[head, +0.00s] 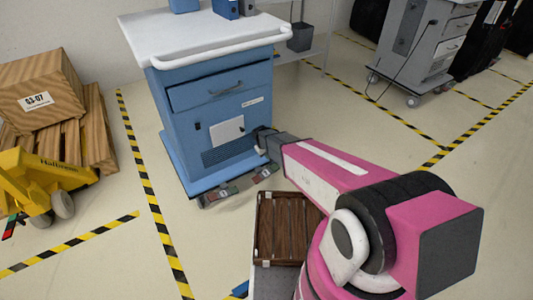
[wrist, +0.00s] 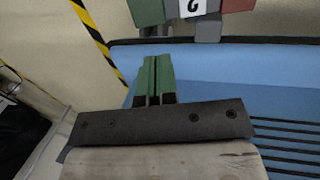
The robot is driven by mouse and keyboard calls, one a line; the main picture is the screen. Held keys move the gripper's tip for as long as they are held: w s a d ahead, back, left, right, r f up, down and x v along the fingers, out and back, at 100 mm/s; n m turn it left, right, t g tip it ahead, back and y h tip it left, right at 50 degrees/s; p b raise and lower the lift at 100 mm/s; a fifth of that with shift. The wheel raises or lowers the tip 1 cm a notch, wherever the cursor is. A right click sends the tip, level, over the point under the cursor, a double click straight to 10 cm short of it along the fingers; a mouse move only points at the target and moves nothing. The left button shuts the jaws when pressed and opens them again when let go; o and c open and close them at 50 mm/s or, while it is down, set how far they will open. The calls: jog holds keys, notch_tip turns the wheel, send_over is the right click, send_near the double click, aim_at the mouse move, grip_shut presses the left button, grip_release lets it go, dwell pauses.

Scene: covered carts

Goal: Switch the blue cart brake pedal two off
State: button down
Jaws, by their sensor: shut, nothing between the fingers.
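The blue cart (head: 215,115) stands upright with two small brake pedals low at its front edge. The left pedal (head: 222,193) and the right pedal (head: 266,172) each show red and green parts with a white label. In the wrist view, a pedal with an upside-down 2 (wrist: 193,7) is cut off at the top edge, green at left and red at right. My gripper (wrist: 152,62) is shut and empty, its green fingers pointing toward that pedal with a gap between. In the head view my gripper (head: 263,142) is by the cart's lower right front, partly hidden by my arm.
A yellow pallet jack (head: 42,178) and wooden boxes (head: 40,92) are at left. A grey cart (head: 425,45) stands at back right. Floor between the striped lines is mostly clear.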

aim_at(273, 165)
jog(key=x, duration=0.9)
jog(key=shift+w+d+f+g+y, duration=0.2)
jog(key=shift+g+y, duration=0.1)
jog(key=shift+y, duration=0.2)
jog(key=shift+w+d+f+g+y, duration=0.15)
jog(key=shift+d+f+g+y, duration=0.15)
jog(key=shift+g+y, duration=0.3)
jog(key=shift+f, duration=0.2)
jog(key=shift+w+d+f, duration=0.15)
jog(key=shift+d+f, duration=0.15)
jog(key=shift+f, duration=0.25)
dwell(0.3)
notch_tip(273, 165, up, 14)
jog(key=w+d, duration=0.1)
jog(key=d, duration=0.1)
jog(key=shift+w+d, duration=0.3)
jog(key=shift+w, duration=0.1)
dwell(0.3)
